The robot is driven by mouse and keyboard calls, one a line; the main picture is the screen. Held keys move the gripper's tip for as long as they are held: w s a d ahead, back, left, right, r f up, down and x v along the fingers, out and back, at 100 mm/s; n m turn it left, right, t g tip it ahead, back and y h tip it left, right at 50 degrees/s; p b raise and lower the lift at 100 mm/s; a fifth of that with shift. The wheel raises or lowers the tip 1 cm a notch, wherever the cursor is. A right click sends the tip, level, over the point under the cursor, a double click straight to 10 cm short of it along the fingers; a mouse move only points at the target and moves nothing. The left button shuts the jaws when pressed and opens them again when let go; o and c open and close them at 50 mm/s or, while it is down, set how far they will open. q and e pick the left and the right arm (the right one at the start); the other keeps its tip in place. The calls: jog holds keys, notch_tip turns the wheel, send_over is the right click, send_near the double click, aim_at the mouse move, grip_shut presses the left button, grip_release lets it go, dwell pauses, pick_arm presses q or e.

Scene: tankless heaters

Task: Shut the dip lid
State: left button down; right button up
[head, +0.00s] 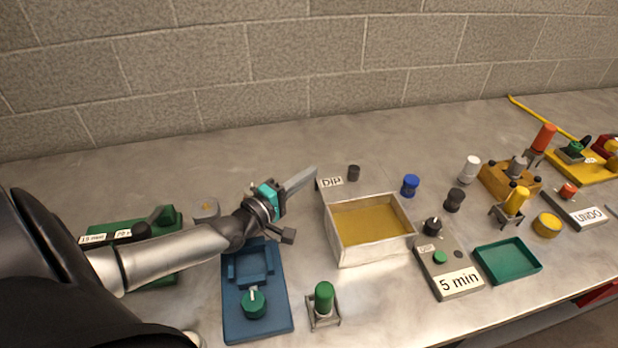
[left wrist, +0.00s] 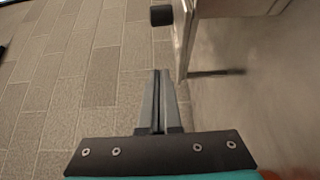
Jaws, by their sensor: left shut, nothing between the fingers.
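A dark knob (head: 353,172) shows just behind the box. In the left wrist view, a dark knob (left wrist: 161,15) sits beside a thin upright pale panel (left wrist: 185,35), which may be the raised lid. My left gripper (head: 315,171) is left of the box's back corner, fingers together and empty; its fingertips (left wrist: 158,72) show just below the knob, apart from it.
The stone-block wall (head: 300,70) closes the back.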

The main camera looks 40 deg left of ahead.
aim_at(338, 177)
pick_arm(q)
jog(key=w, duration=0.2)
jog(key=w+b, duration=0.1)
jog(key=w, duration=0.2)
jog(key=w+d, duration=0.1)
jog(key=w, duration=0.2)
jog(key=shift+w+b, duration=0.1)
jog(key=shift+b, duration=0.2)
jog(key=s+d+p, duration=0.1)
jog(key=d+p, duration=0.1)
jog(key=d, duration=0.1)
jog(key=shift+s+r, duration=0.1)
jog(key=shift+s, duration=0.3)
jog(key=shift+s+d, duration=0.15)
jog(key=shift+d, duration=0.1)
pick_arm(e)
jog(key=shift+w+a+r, duration=0.35)
jog(key=shift+w, duration=0.1)
pick_arm(q)
jog(key=s+d+p, duration=0.3)
jog(key=d, duration=0.1)
jog(key=s+d+p, duration=0.3)
jog(key=s+d, duration=0.1)
jog(key=shift+s+d, duration=0.5)
pick_arm(e)
notch_tip(338, 177, up, 6)
jog(key=shift+s+d+f, duration=0.1)
jog(key=shift+d, duration=0.05)
